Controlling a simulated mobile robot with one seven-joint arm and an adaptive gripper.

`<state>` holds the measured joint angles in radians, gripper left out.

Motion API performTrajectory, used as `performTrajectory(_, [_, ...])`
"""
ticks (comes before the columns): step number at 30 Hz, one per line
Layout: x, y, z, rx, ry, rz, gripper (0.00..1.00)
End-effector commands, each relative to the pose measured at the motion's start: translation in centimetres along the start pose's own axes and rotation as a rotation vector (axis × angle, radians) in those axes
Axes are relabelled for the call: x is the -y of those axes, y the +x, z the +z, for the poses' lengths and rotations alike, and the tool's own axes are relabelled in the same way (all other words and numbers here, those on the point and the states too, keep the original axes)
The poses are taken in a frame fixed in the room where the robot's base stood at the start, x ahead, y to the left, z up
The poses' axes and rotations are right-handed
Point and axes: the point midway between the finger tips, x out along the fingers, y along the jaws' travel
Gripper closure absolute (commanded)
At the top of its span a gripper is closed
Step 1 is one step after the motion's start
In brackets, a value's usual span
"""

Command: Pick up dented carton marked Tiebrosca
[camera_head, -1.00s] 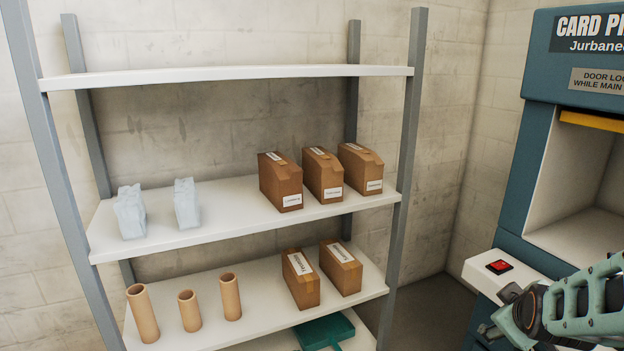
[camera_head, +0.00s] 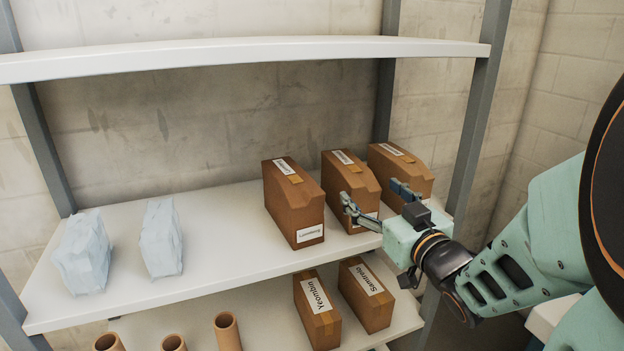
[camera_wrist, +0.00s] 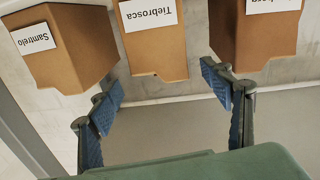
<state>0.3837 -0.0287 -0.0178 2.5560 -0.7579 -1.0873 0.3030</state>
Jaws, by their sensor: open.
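Three brown cartons stand in a row on the right of the middle shelf. The middle carton (camera_head: 350,176) is behind my gripper (camera_head: 376,200), whose fingers hide part of its front. In the wrist view, upside down, the middle carton (camera_wrist: 152,52) has a label reading Tiebrosca and an uneven edge near the fingers. My gripper (camera_wrist: 163,86) is open and empty, its fingers spread to either side of this carton's line and apart from it. The wrist view's left carton (camera_wrist: 65,55) reads Samtrelo; its right carton (camera_wrist: 250,38) has a cut-off label ending in "osca".
Two pale wrapped packs (camera_head: 85,255) stand left on the same shelf (camera_head: 225,235). Below are two more cartons (camera_head: 318,315) and several cardboard tubes (camera_head: 227,332). An upper shelf (camera_head: 250,52) and a right post (camera_head: 482,110) bound the space. The shelf middle is free.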

Motion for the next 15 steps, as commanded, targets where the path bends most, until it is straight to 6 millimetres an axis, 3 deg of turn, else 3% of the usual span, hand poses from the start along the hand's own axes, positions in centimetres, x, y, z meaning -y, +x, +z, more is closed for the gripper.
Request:
performTrajectory(5, [0.5,0.9,-0.1,-0.009,0.098,0.005,0.28])
performTrajectory(15, [0.4,5.6,-0.1,-0.009,0.105,0.007,0.28])
